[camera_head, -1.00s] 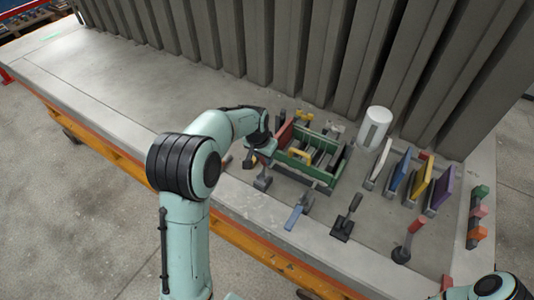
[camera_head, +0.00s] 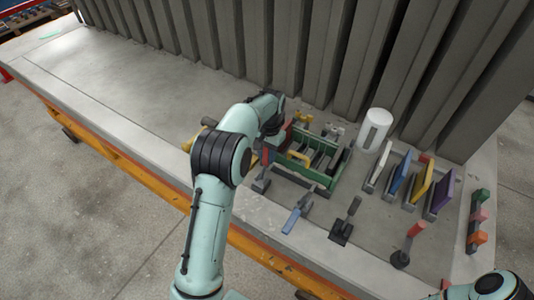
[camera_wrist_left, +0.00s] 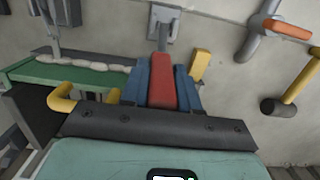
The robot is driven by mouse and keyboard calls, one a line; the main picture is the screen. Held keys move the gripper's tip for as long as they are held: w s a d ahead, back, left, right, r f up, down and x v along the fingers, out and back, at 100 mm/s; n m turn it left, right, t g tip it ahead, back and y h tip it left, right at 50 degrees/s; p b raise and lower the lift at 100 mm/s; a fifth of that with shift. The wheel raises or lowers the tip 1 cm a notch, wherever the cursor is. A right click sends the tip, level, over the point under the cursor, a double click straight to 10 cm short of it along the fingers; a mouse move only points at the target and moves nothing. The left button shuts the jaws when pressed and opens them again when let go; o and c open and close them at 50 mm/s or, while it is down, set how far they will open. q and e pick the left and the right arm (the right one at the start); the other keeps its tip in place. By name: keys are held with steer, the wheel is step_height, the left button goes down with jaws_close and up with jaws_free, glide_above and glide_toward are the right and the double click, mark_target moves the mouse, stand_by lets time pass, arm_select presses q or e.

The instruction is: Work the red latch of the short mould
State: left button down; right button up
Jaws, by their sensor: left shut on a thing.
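My left gripper (camera_wrist_left: 162,88) is shut on a red latch handle (camera_wrist_left: 162,72), with its blue finger pads on both sides. The handle runs toward a grey bracket (camera_wrist_left: 163,20) on the bench. In the head view the left wrist hides most of the fingers, and a red part (camera_head: 265,154) shows just below it. The short green mould (camera_head: 327,177) lies right of the wrist, with a yellow handle (camera_head: 299,158) on it. Its green edge (camera_wrist_left: 65,75) shows at the left of the wrist view. My right gripper is out of view; only part of that arm shows.
A white cylinder (camera_head: 374,130) and several coloured panels in holders stand right of the mould. A blue tool (camera_head: 297,216), a black tool (camera_head: 344,225) and a red-handled lever (camera_head: 413,237) are near the front edge. The bench's left part is bare.

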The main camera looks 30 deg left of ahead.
arm_select(q)
steer(key=shift+s+f, duration=0.1)
steer(key=shift+f, duration=0.05)
steer(key=c, duration=0.9)
jaws_free()
steer(key=r, duration=0.4)
steer(key=w+r, duration=0.1)
steer(key=r, duration=0.8)
steer(key=shift+w+r, duration=0.2)
steer(key=shift+w, duration=0.15)
